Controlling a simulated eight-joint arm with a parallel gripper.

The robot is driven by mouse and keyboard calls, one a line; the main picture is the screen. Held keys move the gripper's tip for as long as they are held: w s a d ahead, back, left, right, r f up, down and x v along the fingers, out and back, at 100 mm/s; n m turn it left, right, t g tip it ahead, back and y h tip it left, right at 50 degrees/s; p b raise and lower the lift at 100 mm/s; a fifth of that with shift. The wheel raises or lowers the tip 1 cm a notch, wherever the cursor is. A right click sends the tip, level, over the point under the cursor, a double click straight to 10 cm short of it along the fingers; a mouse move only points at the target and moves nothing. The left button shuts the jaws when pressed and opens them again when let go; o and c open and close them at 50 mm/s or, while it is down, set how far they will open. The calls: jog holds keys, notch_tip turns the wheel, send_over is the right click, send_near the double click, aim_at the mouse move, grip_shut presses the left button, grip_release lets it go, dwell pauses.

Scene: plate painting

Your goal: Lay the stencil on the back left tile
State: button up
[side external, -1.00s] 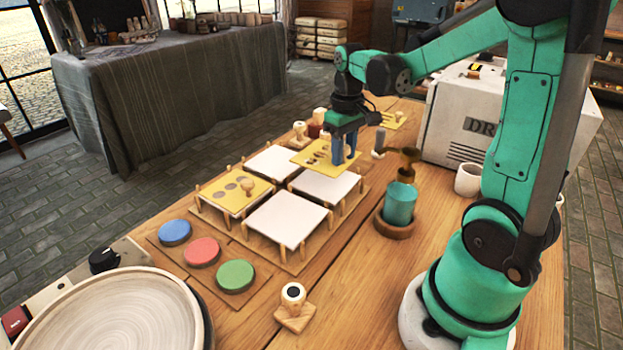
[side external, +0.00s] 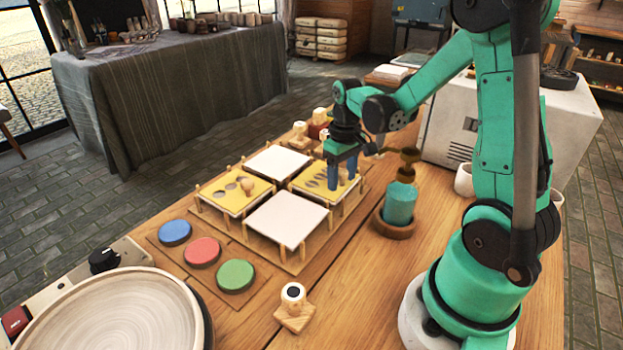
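A yellow stencil (side external: 316,181) with dark oval cutouts is over the right-hand tile in the picture. It lines up with that tile and hides it; I cannot tell whether it rests fully on it. My gripper (side external: 342,184) points down at the stencil's right part, its blue fingers shut on the stencil's knob, which is mostly hidden. A second yellow stencil (side external: 226,194) with round holes and a wooden knob lies on the left-hand tile. The white far tile (side external: 279,161) and near tile (side external: 287,220) are bare.
Wooden pegs stand around the tiles. Blue (side external: 175,232), red (side external: 202,251) and green (side external: 235,275) pads lie at front left. A wooden stamp (side external: 294,306) stands in front. A teal cup (side external: 399,204) stands close right of the tiles. Stamps stand behind them.

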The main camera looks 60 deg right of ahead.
dwell(0.3)
notch_tip(320, 180, up, 12)
jog(key=a+f+n+t, duration=0.2)
jog(key=a+t, duration=0.5)
jog(key=a, duration=0.8)
jog(key=shift+s+a+f+n, duration=0.15)
jog(key=shift+s+f+n, duration=0.15)
jog(key=shift+s+f, duration=0.1)
